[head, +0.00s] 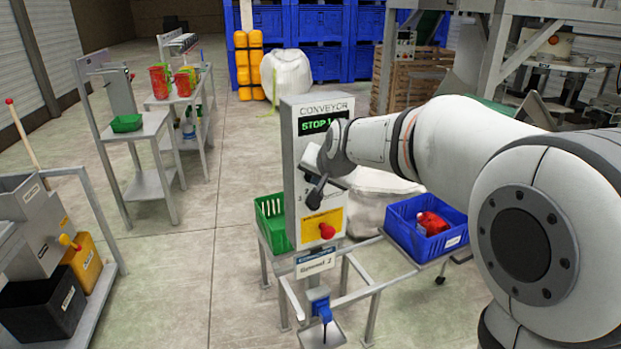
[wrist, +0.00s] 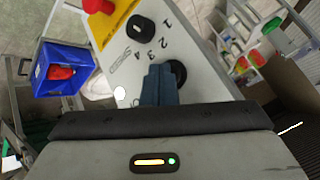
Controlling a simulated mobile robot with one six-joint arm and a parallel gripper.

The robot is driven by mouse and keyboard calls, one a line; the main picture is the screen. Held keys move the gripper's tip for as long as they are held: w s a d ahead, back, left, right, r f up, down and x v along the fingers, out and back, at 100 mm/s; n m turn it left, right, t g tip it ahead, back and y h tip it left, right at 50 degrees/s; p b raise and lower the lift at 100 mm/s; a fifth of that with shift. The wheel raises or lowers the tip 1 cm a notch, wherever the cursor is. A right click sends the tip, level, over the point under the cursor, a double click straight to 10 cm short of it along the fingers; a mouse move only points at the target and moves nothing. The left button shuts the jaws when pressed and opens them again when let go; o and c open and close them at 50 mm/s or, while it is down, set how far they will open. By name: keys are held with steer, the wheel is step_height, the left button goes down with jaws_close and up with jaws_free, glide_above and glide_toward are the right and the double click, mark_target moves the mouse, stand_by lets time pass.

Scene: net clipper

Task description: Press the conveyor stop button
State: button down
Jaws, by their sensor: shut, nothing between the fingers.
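The grey control panel (head: 303,150) is headed CONVEYOR, and its green-lit display (head: 322,122) seems to read STOP 1. A red mushroom button (head: 327,231) sits on a yellow plate low on the panel; it also shows at the top of the wrist view (wrist: 98,6). My gripper (head: 316,194) is in front of the panel, above the red button and apart from it. In the wrist view my shut, empty fingers (wrist: 160,85) partly cover a round black part (wrist: 177,73) on the panel. I cannot tell whether they touch it. A black selector knob (wrist: 140,28) is beside numbers.
A green bin (head: 272,222) is left of the panel, and a blue crate (head: 428,225) holding a red item is to its right. A blue spout or dispenser (head: 319,305) is below the panel. The floor to the left (head: 180,270) is open.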

steer(key=shift+s, duration=0.1)
steer(key=shift+s+d+b, duration=0.45)
steer(key=shift+s+b, duration=0.05)
steer(key=shift+s, duration=0.15)
steer(key=s+d+b, duration=0.1)
steer(key=s, duration=0.1)
steer(key=s+d+b, duration=0.1)
steer(key=s, duration=0.1)
steer(key=shift+s+d, duration=0.2)
stand_by(0.4)
stand_by(0.5)
